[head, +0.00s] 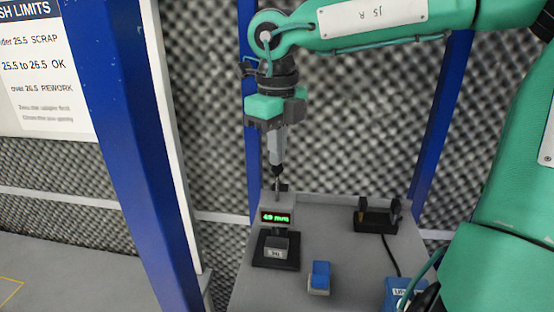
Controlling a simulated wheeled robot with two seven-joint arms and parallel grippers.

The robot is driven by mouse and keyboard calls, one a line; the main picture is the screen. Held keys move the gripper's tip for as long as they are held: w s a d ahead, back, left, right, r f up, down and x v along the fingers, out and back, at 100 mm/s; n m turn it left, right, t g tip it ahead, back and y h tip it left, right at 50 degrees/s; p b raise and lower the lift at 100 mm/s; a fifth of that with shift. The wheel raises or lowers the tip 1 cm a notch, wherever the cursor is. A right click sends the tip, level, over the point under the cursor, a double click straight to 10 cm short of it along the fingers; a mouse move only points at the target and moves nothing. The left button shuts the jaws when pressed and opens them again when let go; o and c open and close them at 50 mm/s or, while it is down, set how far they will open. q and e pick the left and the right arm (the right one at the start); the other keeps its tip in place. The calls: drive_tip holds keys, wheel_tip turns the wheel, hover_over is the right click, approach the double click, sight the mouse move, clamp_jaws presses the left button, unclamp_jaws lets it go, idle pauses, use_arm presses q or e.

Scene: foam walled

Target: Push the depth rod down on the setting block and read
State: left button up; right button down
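My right gripper (278,168) points straight down with its narrow fingers together. Its tip is at or just above the top of the thin upright depth rod (277,187); I cannot tell whether they touch. The rod stands at the gauge, whose dark display (276,217) shows green digits that look like 4.9 mm, though the decimal point is hard to make out. Below the display, the small grey setting block (276,253) with a label sits on a black base (275,264). My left gripper is out of view.
The grey table (350,275) also bears a blue-topped block (320,277), a black holder (376,217) with a cable and a blue box (398,290) at front right. Blue posts (128,150) flank it. A wall sign (35,65) lists 25.5 to 26.5 as OK.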

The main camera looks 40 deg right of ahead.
drive_tip(key=shift+f+b, duration=0.9)
drive_tip(key=shift+f, duration=0.15)
drive_tip(key=shift+r, duration=0.1)
drive_tip(key=shift+r+p, duration=1.5)
drive_tip(key=shift+r, duration=1)
drive_tip(key=shift+a, duration=0.1)
